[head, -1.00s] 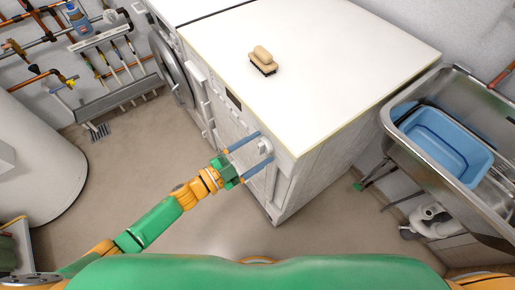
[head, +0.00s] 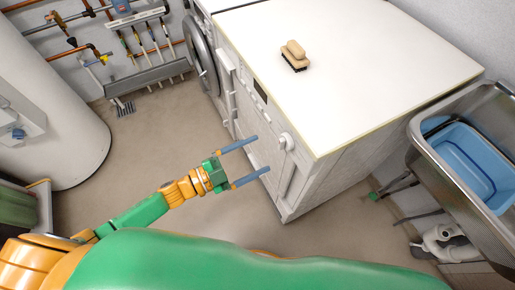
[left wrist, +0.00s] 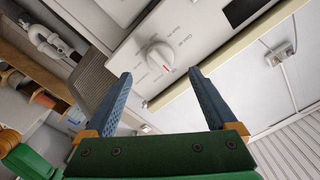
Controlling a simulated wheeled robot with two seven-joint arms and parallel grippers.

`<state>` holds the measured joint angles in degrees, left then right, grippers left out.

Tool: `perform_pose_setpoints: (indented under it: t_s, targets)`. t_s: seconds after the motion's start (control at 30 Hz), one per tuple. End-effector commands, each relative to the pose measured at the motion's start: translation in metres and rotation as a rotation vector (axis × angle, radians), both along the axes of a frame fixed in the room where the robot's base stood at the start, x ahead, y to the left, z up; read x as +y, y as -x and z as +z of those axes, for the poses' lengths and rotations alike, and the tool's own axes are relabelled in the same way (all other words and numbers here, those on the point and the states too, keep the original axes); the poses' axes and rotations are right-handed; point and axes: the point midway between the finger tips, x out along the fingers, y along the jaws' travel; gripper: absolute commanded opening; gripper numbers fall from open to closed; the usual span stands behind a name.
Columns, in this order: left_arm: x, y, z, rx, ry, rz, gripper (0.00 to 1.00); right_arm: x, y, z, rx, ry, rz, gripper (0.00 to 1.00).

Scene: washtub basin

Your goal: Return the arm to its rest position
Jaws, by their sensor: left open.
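My left gripper (head: 262,157) is open and empty, in front of the white machine with a dial. Its blue fingers point at the machine's front, a short way off. In the left wrist view the two open fingers (left wrist: 163,88) stand either side of the round white dial (left wrist: 160,56), with nothing between them. The dial also shows in the head view (head: 287,142) at the machine's upper front, beyond the fingertips. My right gripper is not in view.
A wooden brush (head: 295,54) lies on the white countertop (head: 350,70). A metal sink (head: 432,150) with a blue basin (head: 468,160) stands at the right. A white tank (head: 50,120) is at the left. The floor (head: 150,150) between tank and machine is clear.

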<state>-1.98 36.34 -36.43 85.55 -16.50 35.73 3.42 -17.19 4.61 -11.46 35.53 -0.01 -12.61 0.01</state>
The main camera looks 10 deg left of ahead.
Motion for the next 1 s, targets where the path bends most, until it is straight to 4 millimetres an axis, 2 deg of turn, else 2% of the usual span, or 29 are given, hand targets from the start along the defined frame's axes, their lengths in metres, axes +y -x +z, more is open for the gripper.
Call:
perform_pose_setpoints:
  t_s: [0.17, 0.23, 0.27, 0.33, 0.37, 0.4, 0.47, 0.5, 0.57, 0.6, 0.7, 0.8, 0.9, 1.0]
  targets:
    - [0.001, -0.001, -0.002, 0.007, -0.001, 0.009, 0.91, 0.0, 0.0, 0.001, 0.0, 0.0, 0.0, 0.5]
    - [0.011, -0.009, -0.016, 0.062, -0.016, 0.083, 0.91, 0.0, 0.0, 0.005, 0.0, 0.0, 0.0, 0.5]
    - [0.021, -0.015, -0.028, 0.11, -0.029, 0.142, 0.91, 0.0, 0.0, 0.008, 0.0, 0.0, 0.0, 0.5]
    - [0.053, -0.021, -0.075, 0.283, -0.07, 0.335, 0.91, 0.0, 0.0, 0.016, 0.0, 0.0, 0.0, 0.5]
    - [0.07, -0.016, -0.101, 0.379, -0.094, 0.428, 0.91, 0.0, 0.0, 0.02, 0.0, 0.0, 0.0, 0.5]
    - [0.092, -0.002, -0.136, 0.516, -0.126, 0.548, 0.91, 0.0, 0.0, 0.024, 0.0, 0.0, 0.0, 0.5]
    - [0.117, 0.034, -0.184, 0.721, -0.173, 0.701, 0.91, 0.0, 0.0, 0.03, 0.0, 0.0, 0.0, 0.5]
    - [0.129, 0.066, -0.211, 0.853, -0.203, 0.786, 0.91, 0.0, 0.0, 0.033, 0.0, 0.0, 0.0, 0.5]
    - [0.138, 0.117, -0.243, 1.041, -0.243, 0.887, 0.91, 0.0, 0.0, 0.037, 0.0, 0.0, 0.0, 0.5]
    - [0.141, 0.15, -0.259, 1.153, -0.267, 0.939, 0.91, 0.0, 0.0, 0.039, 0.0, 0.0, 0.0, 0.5]
    - [0.138, 0.22, -0.279, 1.374, -0.317, 1.023, 0.91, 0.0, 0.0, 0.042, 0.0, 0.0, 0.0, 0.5]
    - [0.133, 0.262, -0.286, 1.502, -0.348, 1.06, 0.91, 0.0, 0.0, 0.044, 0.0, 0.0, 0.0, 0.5]
    - [0.13, 0.278, -0.288, 1.55, -0.359, 1.073, 0.91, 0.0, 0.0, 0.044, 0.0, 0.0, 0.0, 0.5]
    - [0.13, 0.279, -0.289, 1.553, -0.361, 1.074, 0.91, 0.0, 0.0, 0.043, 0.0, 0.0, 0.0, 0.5]
